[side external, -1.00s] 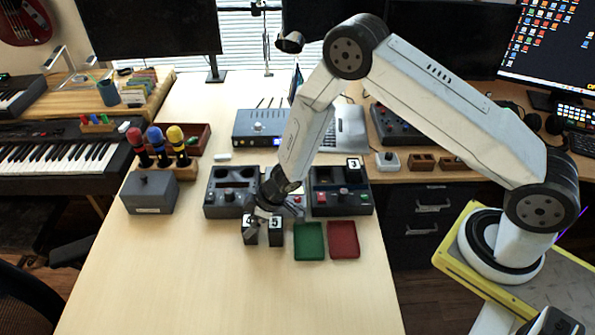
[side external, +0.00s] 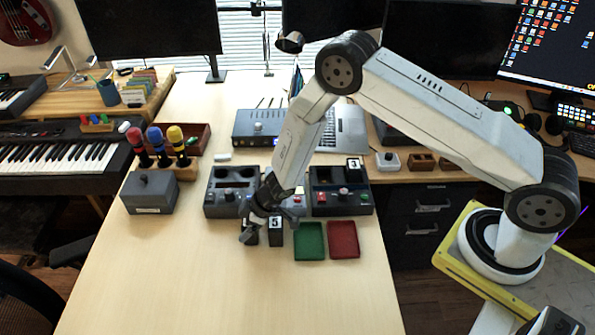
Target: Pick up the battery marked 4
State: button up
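The battery marked 4 (side external: 252,240) is a small dark block standing on the light wooden table. Its number label is now hidden behind my gripper. My gripper (side external: 247,233) is low at this battery, with a finger in front of it. I cannot tell whether the fingers touch it or have closed on it. The battery marked 5 (side external: 275,235) stands upright just to the right, with its white label showing.
A green tray (side external: 309,241) and a red tray (side external: 343,240) lie to the right. Two grey charger units (side external: 224,210) (side external: 342,209) stand behind, the right one holding a battery marked 3 (side external: 353,168). A grey box (side external: 150,193) stands left. The table front is clear.

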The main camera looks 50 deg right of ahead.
jog(key=c, duration=0.7)
jog(key=shift+r, duration=0.1)
jog(key=shift+r, duration=4.95)
